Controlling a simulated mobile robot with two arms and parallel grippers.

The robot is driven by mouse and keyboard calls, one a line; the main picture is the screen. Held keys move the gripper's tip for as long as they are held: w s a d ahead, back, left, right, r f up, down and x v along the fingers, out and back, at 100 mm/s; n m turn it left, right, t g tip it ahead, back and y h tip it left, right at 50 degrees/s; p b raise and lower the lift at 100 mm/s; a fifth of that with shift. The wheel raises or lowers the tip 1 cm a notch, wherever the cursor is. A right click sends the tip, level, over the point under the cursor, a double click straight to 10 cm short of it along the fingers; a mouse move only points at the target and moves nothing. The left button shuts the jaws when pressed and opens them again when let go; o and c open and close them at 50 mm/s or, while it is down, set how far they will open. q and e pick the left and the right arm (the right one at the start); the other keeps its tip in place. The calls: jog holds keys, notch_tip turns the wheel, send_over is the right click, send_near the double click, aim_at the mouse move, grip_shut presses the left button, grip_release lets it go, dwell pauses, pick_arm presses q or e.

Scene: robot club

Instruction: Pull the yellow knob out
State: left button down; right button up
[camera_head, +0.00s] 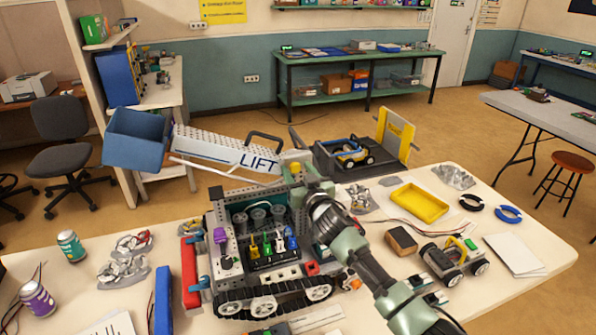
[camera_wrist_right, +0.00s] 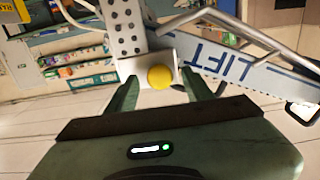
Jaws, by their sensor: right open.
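The yellow knob (camera_head: 296,168) is at the top of the tracked lift machine (camera_head: 225,245), at the base of its white arm marked LIFT (camera_head: 225,148). In the right wrist view the round knob (camera_wrist_right: 160,77) sits in front of a pale plate, between my two green fingers. My right gripper (camera_head: 304,180) is open around the knob, with a finger on each side (camera_wrist_right: 158,84). I cannot tell whether the fingers touch it. The gripper hides part of the machine's top right in the head view. My left gripper is not in view.
A blue bin (camera_head: 135,140) hangs at the arm's left end. Purple, yellow, green and blue levers (camera_head: 265,246) stand on the machine's front. A yellow tray (camera_head: 419,202), a small wheeled robot (camera_head: 455,255) and a brown block (camera_head: 401,240) lie to the right.

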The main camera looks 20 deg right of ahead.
grip_shut()
